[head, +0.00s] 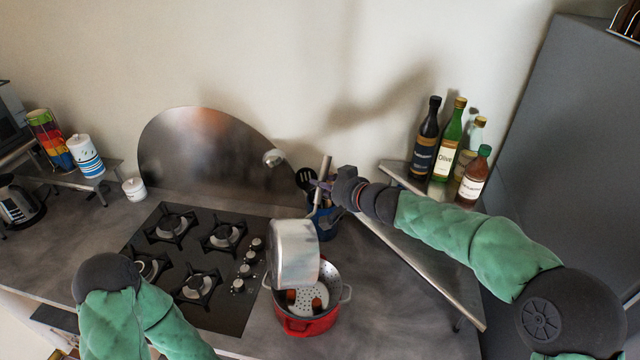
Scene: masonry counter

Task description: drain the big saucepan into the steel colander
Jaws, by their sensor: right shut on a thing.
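The big saucepan (293,252), a silver pot, is tipped steeply on its side above the steel colander (332,272). The colander is perforated inside and has side handles. Brown pieces (316,304) lie in its bottom. A red bowl-like body (306,326) shows under and around the colander. My right gripper (323,188) is shut on the saucepan's long pale handle, which points up and away from the pan. The saucepan's inside is hidden. My left arm is at the lower left, and its gripper is not in view.
A gas hob (190,245) with empty burners and knobs lies left of the colander. A blue utensil crock (326,222) stands behind the saucepan. Bottles (449,140) stand on a corner shelf (450,285) at right.

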